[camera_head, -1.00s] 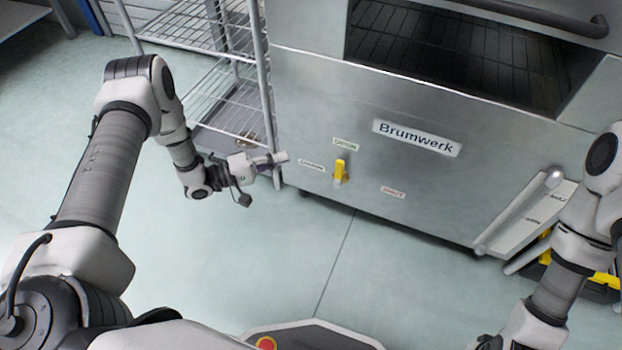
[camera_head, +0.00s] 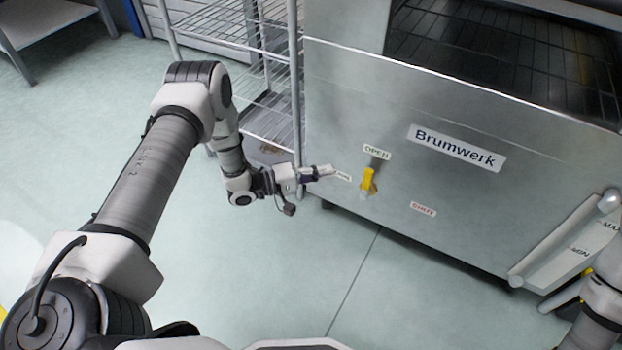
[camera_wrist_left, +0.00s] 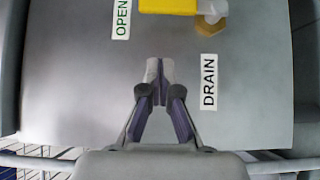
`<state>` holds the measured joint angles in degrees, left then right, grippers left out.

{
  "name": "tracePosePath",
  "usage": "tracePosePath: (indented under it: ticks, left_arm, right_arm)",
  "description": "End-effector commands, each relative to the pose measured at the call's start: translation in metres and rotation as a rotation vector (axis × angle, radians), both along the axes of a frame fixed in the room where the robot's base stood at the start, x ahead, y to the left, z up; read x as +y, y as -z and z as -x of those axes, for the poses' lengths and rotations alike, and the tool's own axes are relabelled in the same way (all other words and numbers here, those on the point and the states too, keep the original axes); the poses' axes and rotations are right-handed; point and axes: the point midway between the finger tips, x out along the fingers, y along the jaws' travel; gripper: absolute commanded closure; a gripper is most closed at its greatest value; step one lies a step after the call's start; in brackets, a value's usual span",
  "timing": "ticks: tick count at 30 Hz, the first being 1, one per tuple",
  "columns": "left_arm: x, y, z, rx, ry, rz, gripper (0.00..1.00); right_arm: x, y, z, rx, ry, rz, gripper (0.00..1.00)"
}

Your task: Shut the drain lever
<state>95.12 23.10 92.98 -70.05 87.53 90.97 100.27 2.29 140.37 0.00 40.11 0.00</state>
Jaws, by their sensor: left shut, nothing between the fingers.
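The yellow drain lever (camera_head: 368,182) is on the front of the steel Brumwerk machine (camera_head: 400,110). It points up toward the OPEN label (camera_head: 377,152); a SHUT label (camera_head: 422,209) sits to its lower right. My left gripper (camera_head: 328,171) is shut and empty, to the left of the lever and apart from it, over the DRAIN label. In the left wrist view the shut fingertips (camera_wrist_left: 160,66) lie between the OPEN and DRAIN labels, and the yellow handle (camera_wrist_left: 168,6) with its brass fitting (camera_wrist_left: 212,27) shows at the top edge. My right gripper is out of view.
A wire shelf rack (camera_head: 270,110) stands close left of the machine, behind my left arm. A tank gauge with a grey tube (camera_head: 570,238) projects at the machine's right front.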

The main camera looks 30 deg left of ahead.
Motion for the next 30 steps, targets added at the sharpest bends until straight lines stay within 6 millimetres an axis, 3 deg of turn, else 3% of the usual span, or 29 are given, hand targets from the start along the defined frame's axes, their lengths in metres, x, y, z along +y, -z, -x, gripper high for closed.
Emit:
tracePosePath:
  ticks: [1, 5, 12, 30]
  left_arm:
    - [-0.010, 0.005, -0.008, -0.004, 0.004, -0.001, 1.00]
    - [-0.030, 0.005, -0.027, -0.004, 0.004, -0.002, 1.00]
    - [-0.064, 0.002, -0.025, 0.000, 0.001, 0.000, 1.00]
    - [-0.069, -0.004, -0.024, -0.001, 0.000, -0.023, 1.00]
  right_arm:
    - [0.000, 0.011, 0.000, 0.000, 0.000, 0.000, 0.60]
    - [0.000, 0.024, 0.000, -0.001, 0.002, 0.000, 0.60]
    - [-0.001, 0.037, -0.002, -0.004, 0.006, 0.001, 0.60]
    - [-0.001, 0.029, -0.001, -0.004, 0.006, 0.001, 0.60]
